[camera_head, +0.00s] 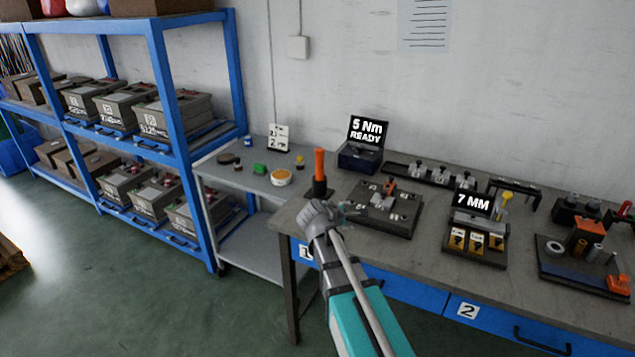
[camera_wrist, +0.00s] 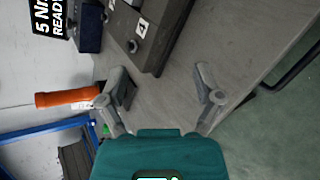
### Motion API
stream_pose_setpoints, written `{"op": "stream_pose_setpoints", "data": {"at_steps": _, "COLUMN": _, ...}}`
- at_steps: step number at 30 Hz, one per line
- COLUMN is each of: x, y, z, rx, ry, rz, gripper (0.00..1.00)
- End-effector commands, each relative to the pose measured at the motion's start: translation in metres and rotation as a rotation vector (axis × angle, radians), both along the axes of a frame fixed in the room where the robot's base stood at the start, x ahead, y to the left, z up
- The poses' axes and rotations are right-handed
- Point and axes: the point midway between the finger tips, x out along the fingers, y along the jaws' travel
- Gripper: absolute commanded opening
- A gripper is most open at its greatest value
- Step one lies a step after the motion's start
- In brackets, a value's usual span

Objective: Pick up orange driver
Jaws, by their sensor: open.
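The orange driver (camera_head: 319,168) stands upright in a dark holder at the left end of the workbench, its orange handle on top. In the wrist view its orange handle (camera_wrist: 67,98) shows at the left, to the left of my left finger. My gripper (camera_head: 330,212) is in front of and just right of the driver in the head view, near the bench's left edge. In the wrist view my gripper (camera_wrist: 170,93) is open, with only bare bench top between its fingers. I cannot tell its exact distance from the handle.
A dark fixture plate (camera_head: 378,218) lies right of my gripper. A "5 Nm READY" unit (camera_head: 360,158) stands behind. A "7 MM" stand (camera_head: 478,235) is farther right on the bench (camera_head: 428,228). A grey side table (camera_head: 225,178) with small items and blue shelving (camera_head: 160,60) stand left.

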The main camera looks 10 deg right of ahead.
Motion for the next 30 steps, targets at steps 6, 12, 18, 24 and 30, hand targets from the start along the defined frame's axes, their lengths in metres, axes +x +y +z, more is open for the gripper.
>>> {"op": "stream_pose_setpoints", "data": {"at_steps": 6, "x": 0.066, "y": 0.033, "z": 0.008, "rx": -0.470, "ry": 0.064, "rz": 0.307, "gripper": 0.84}}
{"op": "stream_pose_setpoints", "data": {"at_steps": 12, "x": 0.104, "y": 0.071, "z": 0.020, "rx": -0.861, "ry": 0.140, "rz": 0.503, "gripper": 0.84}}
{"op": "stream_pose_setpoints", "data": {"at_steps": 18, "x": 0.122, "y": 0.096, "z": 0.026, "rx": -1.080, "ry": 0.190, "rz": 0.593, "gripper": 0.84}}
{"op": "stream_pose_setpoints", "data": {"at_steps": 24, "x": 0.124, "y": 0.101, "z": 0.029, "rx": -1.129, "ry": 0.202, "rz": 0.611, "gripper": 0.84}}
{"op": "stream_pose_setpoints", "data": {"at_steps": 30, "x": 0.124, "y": 0.101, "z": 0.029, "rx": -1.126, "ry": 0.201, "rz": 0.610, "gripper": 0.84}}
